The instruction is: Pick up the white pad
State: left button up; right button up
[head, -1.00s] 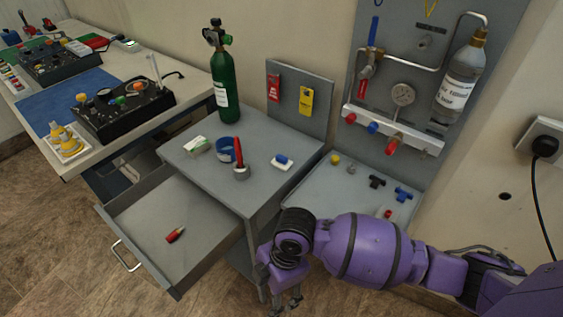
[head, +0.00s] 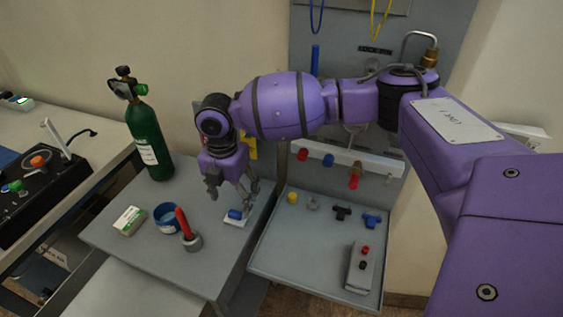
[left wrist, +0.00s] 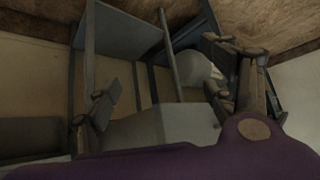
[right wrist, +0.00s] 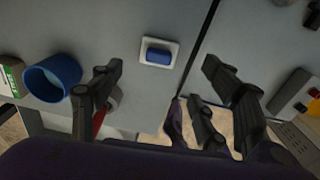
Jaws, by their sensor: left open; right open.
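The white pad (head: 233,224) is a small flat square on the grey cabinet top, near its right edge. A blue block (head: 236,213) lies on it. In the right wrist view the white pad (right wrist: 175,47) and blue block (right wrist: 158,56) show ahead, between the fingertips in the picture. My right gripper (head: 232,192) is open, pointing down just above the pad, with nothing held. I cannot tell whether a finger touches it. My left gripper (left wrist: 165,90) is open and empty in the left wrist view, among grey frames and panels away from the pad.
A blue cup (head: 166,218), a red-handled tool (head: 186,232) in a grey holder and a green-and-white box (head: 129,221) stand left of the pad. A green cylinder (head: 147,143) stands behind. A grey tray (head: 310,255) with several small fittings lies to the right.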

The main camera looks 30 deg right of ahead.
aim_at(235, 212)
jog(key=f, duration=0.3)
jog(key=shift+s, duration=0.2)
jog(key=f, duration=0.3)
jog(key=shift+w+f, duration=0.3)
jog(key=shift+f, duration=0.35)
pick_arm(q)
jog(key=shift+s+a+f, duration=0.15)
jog(key=shift+s+f, duration=0.05)
jog(key=shift+s, duration=0.4)
pick_arm(e)
jog(key=shift+c, duration=0.2)
